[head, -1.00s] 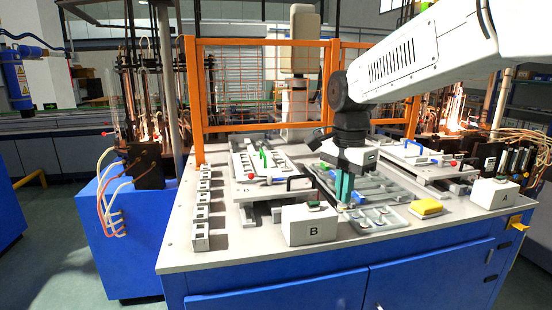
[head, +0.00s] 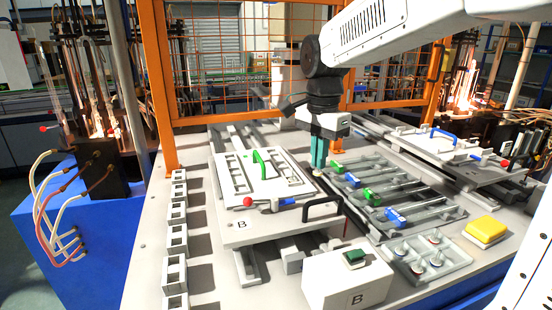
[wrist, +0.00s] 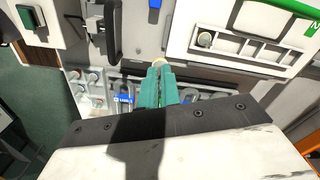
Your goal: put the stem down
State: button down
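My gripper (head: 319,153) has two teal fingers, close together and pointing down between the left fixture and the rack of coloured holders. In the wrist view the fingers (wrist: 158,90) have a small pale round piece at their tips, which looks like the stem (wrist: 159,62); the fingers hide most of it. A small grey tray (head: 455,266) at the front right holds several small round pieces.
The rack (head: 445,212) has green and blue holders. A box with a green button (head: 347,284) stands at the front, a yellow block (head: 486,231) at the right. Several white blocks line the left edge. An orange fence (head: 158,90) stands behind.

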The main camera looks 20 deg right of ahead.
jog(key=w+a, duration=0.1)
jog(key=w, duration=0.4)
jog(key=w+a+f, duration=0.1)
jog(key=w, duration=0.4)
jog(key=w+a, duration=0.1)
jog(key=w, duration=0.4)
jog(key=shift+w+a+f, duration=0.1)
jog(key=shift+a+f, duration=0.05)
jog(key=shift+f, duration=0.05)
jog(key=shift+w+f, duration=0.2)
jog(key=shift+w, duration=0.05)
jog(key=shift+f, duration=1.6)
jog(key=c, duration=2)
grip_release()
jog(key=shift+f, duration=0.15)
jog(key=shift+c, duration=0.2)
jog(key=o, duration=0.4)
